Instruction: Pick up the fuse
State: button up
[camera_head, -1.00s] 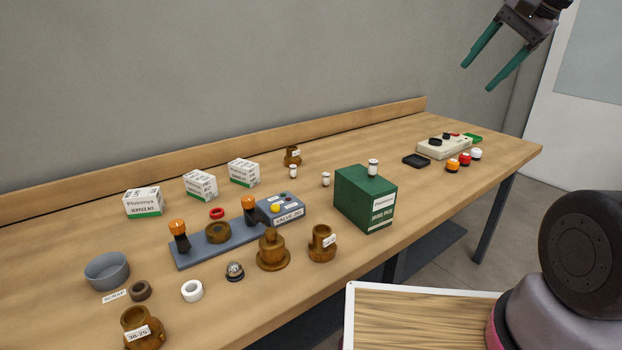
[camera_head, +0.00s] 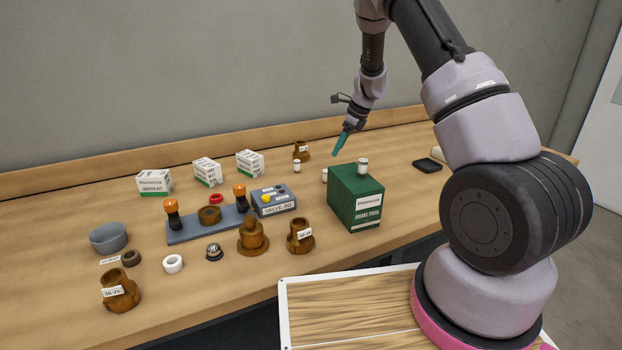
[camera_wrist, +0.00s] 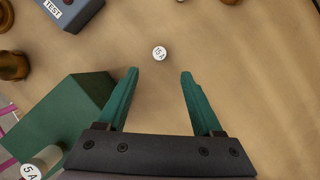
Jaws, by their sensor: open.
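Three small white fuses are in the head view. One fuse (camera_head: 297,165) stands toward the back of the bench, one (camera_head: 324,175) stands partly hidden behind the green box, and one (camera_head: 363,165) stands on top of the green box (camera_head: 355,200). My gripper (camera_head: 337,150) is above the bench, pointing down near the middle fuse. In the wrist view my gripper (camera_wrist: 159,74) is open and empty. A fuse marked 15 A (camera_wrist: 159,53) lies just beyond the fingertips, centred between them. A fuse marked 5 A (camera_wrist: 32,170) is on the green box (camera_wrist: 68,108).
The green box stands close to my left finger in the wrist view. A grey valve jig (camera_head: 205,228), brass fittings (camera_head: 253,238) and white cartons (camera_head: 207,172) occupy the bench to the left. A black tray (camera_head: 427,165) lies to the right. Bare wood surrounds the 15 A fuse.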

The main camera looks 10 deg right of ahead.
aim_at(326, 171)
jog(key=x, duration=0.6)
jog(key=shift+a, duration=0.15)
jog(key=x, duration=0.5)
jog(key=shift+f, duration=0.4)
grip_shut()
